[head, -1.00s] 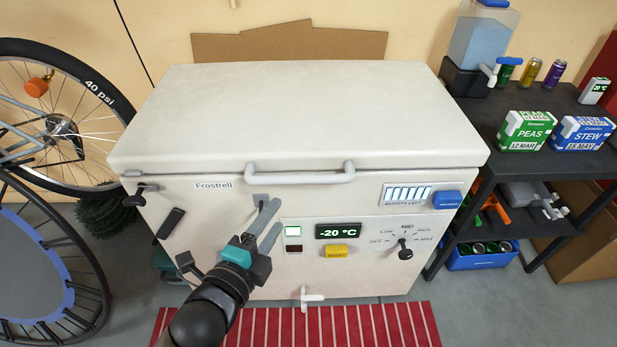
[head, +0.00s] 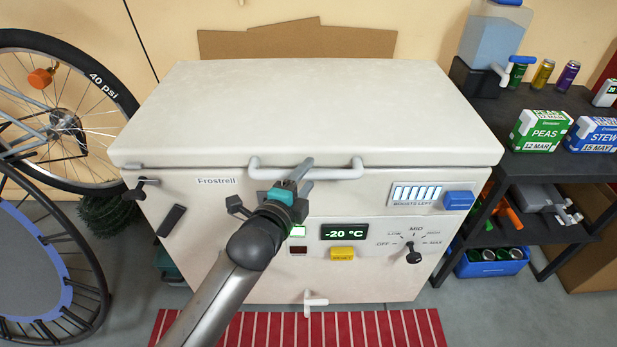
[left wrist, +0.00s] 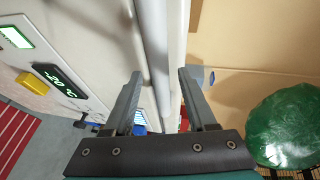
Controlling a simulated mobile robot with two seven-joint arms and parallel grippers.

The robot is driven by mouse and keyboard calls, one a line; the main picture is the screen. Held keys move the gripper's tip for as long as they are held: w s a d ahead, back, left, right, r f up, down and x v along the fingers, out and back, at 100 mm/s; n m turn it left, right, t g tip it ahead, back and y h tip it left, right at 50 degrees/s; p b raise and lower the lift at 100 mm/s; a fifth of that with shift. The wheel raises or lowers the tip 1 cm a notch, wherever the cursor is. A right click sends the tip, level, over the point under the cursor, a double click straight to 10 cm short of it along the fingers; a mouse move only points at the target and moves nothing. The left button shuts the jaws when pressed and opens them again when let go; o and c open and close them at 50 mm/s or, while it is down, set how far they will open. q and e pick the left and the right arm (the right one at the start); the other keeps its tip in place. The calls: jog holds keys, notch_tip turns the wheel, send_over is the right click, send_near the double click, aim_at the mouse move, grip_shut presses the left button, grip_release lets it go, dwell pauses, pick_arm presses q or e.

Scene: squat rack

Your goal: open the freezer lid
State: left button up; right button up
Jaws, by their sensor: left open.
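The chest freezer (head: 310,270) stands against the wall with its white lid (head: 310,105) shut. A light grey bar handle (head: 255,172) runs along the lid's front edge. My left gripper (head: 308,168) is open at the right half of this handle, and its fingers overlap the handle in the head view. In the left wrist view, the handle bar (left wrist: 155,50) runs between the two spread fingers (left wrist: 160,98). I cannot tell how deep the bar sits between them. My right gripper is not in view.
A small latch (head: 140,187) sits at the front left and a dial (head: 413,254) at the right. A bicycle wheel (head: 60,125) stands left; a black shelf (head: 560,165) with food boxes stands right. A striped mat (head: 260,330) lies in front. Cardboard (head: 300,40) leans behind.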

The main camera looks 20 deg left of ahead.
pick_arm(q)
jog(key=shift+x, duration=0.8)
grip_shut()
dwell(1.0)
